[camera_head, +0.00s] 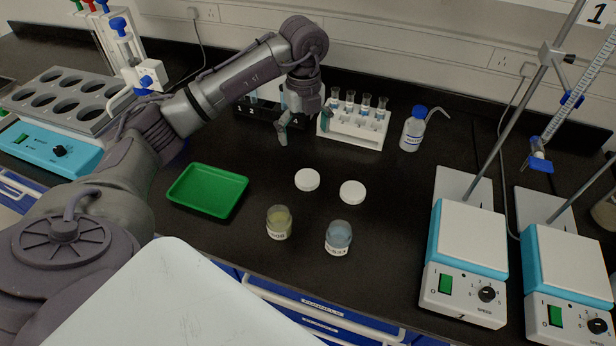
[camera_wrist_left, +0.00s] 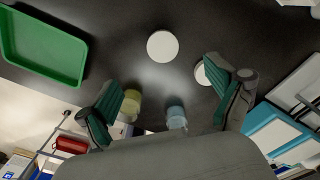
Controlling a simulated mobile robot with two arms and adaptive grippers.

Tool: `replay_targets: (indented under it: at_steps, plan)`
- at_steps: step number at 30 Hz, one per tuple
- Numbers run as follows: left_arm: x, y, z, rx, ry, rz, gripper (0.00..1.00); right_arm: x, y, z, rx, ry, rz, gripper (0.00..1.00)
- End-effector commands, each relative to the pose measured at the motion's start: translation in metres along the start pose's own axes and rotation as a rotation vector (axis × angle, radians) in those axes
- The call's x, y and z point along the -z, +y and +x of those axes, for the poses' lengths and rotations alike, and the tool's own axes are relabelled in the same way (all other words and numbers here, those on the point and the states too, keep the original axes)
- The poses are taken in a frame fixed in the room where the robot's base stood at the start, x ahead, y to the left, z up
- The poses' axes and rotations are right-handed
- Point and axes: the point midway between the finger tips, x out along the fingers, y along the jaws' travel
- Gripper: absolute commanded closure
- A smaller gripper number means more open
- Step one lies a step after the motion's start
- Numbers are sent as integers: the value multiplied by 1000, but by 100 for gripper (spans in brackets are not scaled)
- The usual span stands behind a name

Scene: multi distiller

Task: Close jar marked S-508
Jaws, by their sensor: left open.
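A small open glass jar with yellowish contents (camera_head: 279,222) stands on the dark bench; its label seems to end in 508, but the print is small. A second open jar with bluish contents (camera_head: 338,238) stands to its right; its label is hard to read. Two white round lids lie flat behind them, a left lid (camera_head: 307,180) and a right lid (camera_head: 352,192). My left gripper (camera_head: 304,130) is open and empty, above the bench behind the lids. The left wrist view shows the left lid (camera_wrist_left: 162,46) between its spread fingers, the right lid partly covered by a finger. My right gripper is not visible.
A green tray (camera_head: 208,190) lies left of the jars. A white vial rack (camera_head: 355,130) and a wash bottle (camera_head: 413,130) stand behind. Hot-plate stirrers (camera_head: 465,262) with stands are at the right. The bench around the lids is clear.

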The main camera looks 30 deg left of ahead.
Motion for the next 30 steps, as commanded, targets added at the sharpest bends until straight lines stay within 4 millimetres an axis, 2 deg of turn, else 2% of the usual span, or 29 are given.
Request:
replay_targets:
  at_steps: [4, 9, 12, 17, 26, 30]
  plan:
    - [2, 1, 26, -6, 4, 1, 7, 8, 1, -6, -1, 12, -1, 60]
    - [2, 1, 58, -4, 3, 1, 7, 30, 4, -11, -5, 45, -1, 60]
    - [2, 0, 72, -2, 3, 1, 7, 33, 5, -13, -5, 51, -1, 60]
    - [1, 0, 82, -1, 1, 1, 7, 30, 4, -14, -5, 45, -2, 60]
    - [2, 0, 83, -1, 2, 1, 7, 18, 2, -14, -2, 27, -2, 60]
    - [6, 0, 97, -4, 5, 2, 7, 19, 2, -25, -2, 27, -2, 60]
